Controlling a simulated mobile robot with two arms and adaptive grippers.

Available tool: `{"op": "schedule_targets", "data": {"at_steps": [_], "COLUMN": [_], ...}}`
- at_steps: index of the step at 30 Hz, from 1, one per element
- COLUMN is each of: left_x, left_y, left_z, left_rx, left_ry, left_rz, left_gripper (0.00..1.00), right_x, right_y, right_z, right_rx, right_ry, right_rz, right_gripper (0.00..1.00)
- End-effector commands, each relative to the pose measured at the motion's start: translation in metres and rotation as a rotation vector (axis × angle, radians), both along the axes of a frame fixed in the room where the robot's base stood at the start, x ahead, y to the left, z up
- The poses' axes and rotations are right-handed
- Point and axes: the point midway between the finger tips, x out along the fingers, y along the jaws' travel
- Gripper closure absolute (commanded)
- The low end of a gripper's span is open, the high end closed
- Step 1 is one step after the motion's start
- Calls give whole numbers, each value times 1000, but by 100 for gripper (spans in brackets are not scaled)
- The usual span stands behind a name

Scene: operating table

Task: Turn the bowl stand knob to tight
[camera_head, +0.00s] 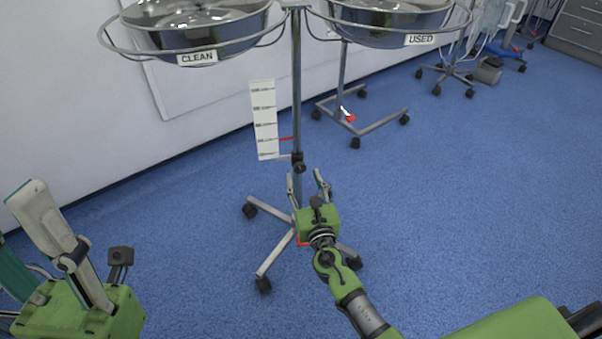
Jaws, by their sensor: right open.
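The bowl stand (297,90) stands ahead on a wheeled base, with a bowl labelled CLEAN (200,30) on the left and a bowl labelled USED (390,22) on the right. A small dark knob (299,163) sits on its pole, at the foot of a white scale card (265,120) with a red pointer. My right gripper (308,181) is open just below the knob, its fingers apart on either side of the pole. No contact with the knob shows. My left gripper (75,240) is at the lower left, far from the stand; its finger state is unclear.
The stand's wheeled legs (270,262) spread on the blue floor beneath my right gripper. Another wheeled frame (370,128) stands behind to the right. A white wall is behind on the left. Open floor lies to the right, with grey drawers (577,27) at the far right.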

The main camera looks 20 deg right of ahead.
Motion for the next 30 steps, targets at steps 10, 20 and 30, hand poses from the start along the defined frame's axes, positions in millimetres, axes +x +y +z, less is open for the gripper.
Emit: {"op": "schedule_targets", "data": {"at_steps": [10,20,30], "left_x": [0,0,0], "left_y": [0,0,0], "left_z": [-10,-7,-9], "left_rx": [1,1,2], "left_ry": [0,-9,-8], "left_rz": [0,-1,-1], "left_gripper": [60,60,60], "right_x": [39,40,40], "right_y": [-3,-3,-4], "right_z": [-1,0,-1], "right_rx": [1,1,42], "right_ry": [1,1,-4], "right_rz": [1,1,1], "right_gripper": [58,65,96]}}
